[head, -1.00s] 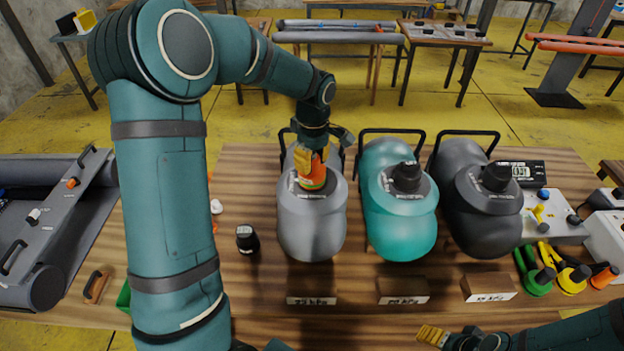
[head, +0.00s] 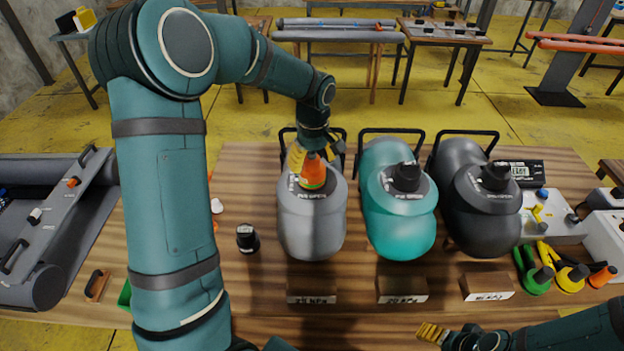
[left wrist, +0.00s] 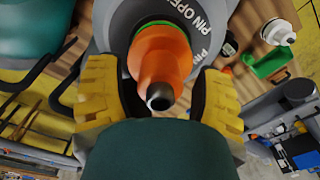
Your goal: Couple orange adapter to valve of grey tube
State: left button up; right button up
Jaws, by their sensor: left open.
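The grey tube (head: 311,225) lies in the middle of the wooden table, left of a teal one. The orange adapter (head: 313,172) stands upright on the valve at its top. In the left wrist view the orange adapter (left wrist: 160,65) sits over the valve ring of the grey tube (left wrist: 120,18); whether it is fully seated I cannot tell. My left gripper (left wrist: 163,95) is open, its yellow fingers on either side of the adapter with gaps. In the head view the left gripper (head: 310,158) is just behind the adapter. My right gripper (head: 432,333) is at the bottom edge, its jaw state unclear.
A teal tube (head: 400,225) and a dark tube (head: 485,222) with black caps stand to the right. A black cap (head: 247,238) lies left of the grey tube. Green, yellow and orange adapters (head: 565,275) and a pump box sit at right. Wooden blocks (head: 402,289) stand in front.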

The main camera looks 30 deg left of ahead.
pick_arm(q)
notch_tip(320, 180, up, 12)
jog(key=shift+d+r, duration=0.1)
dwell(0.4)
dwell(0.5)
